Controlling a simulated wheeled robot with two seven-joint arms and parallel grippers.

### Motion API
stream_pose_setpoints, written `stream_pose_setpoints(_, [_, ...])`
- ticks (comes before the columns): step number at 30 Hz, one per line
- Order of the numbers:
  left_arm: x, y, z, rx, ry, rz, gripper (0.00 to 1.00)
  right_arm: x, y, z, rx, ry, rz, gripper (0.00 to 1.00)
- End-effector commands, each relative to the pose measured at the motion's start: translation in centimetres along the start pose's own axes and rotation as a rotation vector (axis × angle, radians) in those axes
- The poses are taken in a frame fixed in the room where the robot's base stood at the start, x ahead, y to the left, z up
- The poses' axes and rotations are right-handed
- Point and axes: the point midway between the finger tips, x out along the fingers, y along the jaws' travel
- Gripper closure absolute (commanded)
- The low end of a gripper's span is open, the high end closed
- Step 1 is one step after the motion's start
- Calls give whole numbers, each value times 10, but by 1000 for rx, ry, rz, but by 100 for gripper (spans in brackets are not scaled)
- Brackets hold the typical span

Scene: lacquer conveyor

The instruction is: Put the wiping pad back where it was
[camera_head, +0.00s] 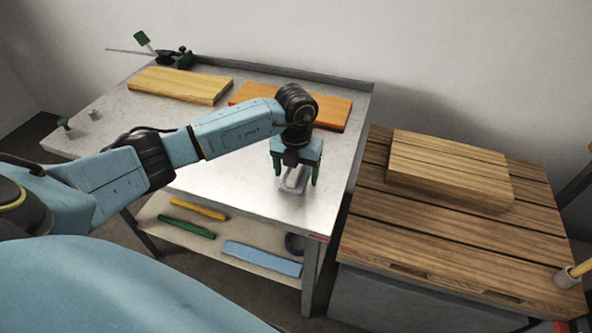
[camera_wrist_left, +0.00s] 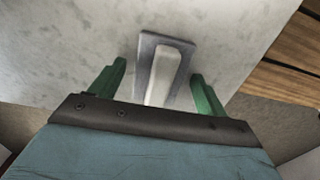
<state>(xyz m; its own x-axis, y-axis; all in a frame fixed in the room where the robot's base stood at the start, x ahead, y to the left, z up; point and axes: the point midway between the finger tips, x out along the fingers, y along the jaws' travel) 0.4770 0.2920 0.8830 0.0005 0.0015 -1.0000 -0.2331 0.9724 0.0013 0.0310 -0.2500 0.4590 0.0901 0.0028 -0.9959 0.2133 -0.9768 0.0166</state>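The wiping pad (camera_head: 292,189) is a grey flat plate with a pale handle, lying on the metal table near its front right corner. In the left wrist view the pad (camera_wrist_left: 147,45) shows with its handle (camera_wrist_left: 165,73) pointing towards the gripper. My left gripper (camera_head: 295,178) is over the pad with its green fingers spread, one on each side of the handle. In the left wrist view there is a gap between each finger and the handle. My right gripper is not in view.
On the metal table (camera_head: 110,125) lie a yellow board (camera_head: 180,85) and an orange board (camera_head: 325,107), with a green-and-black tool (camera_head: 175,58) behind. A slatted wooden crate top (camera_head: 400,230) with a stacked wooden board (camera_head: 450,170) stands to the right. A lower shelf holds coloured strips.

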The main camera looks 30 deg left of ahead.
Motion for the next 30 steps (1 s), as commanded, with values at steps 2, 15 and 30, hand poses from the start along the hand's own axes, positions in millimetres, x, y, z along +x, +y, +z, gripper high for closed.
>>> stream_pose_setpoints(2, [0,0,0,0,0,0,24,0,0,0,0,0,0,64])
stream_pose_setpoints(15, [-32,0,1,0,-6,0,24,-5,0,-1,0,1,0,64])
stream_pose_setpoints(30, [-119,0,1,0,-2,-1,24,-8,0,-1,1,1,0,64])
